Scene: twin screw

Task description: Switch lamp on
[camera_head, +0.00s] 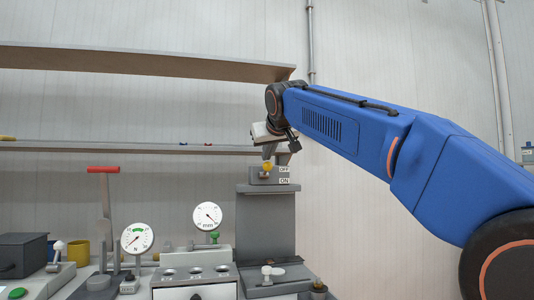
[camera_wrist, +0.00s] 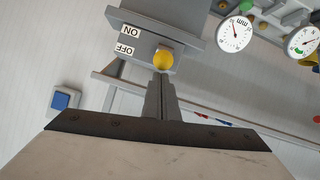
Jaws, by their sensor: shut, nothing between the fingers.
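The lamp switch is a grey box (camera_head: 256,181) on top of a tall grey stand, with an OFF label above an ON label. A yellow ball knob (camera_head: 267,167) sits on its front, level with the OFF label. In the wrist view the knob (camera_wrist: 163,59) is also on the OFF side of the box (camera_wrist: 155,37). My gripper (camera_head: 268,155) is shut and empty, its fingers pointing down just above the knob. In the wrist view the closed fingertips (camera_wrist: 161,78) are right at the knob; I cannot tell whether they touch it. No lamp is recognisable.
A long shelf (camera_head: 140,62) runs behind and above the gripper, with a thinner rail (camera_head: 100,146) below it. Two dial gauges, a red-handled press (camera_head: 103,170) and a block with several holes (camera_head: 195,275) stand left of the stand. A blue square button (camera_wrist: 66,98) shows in the wrist view.

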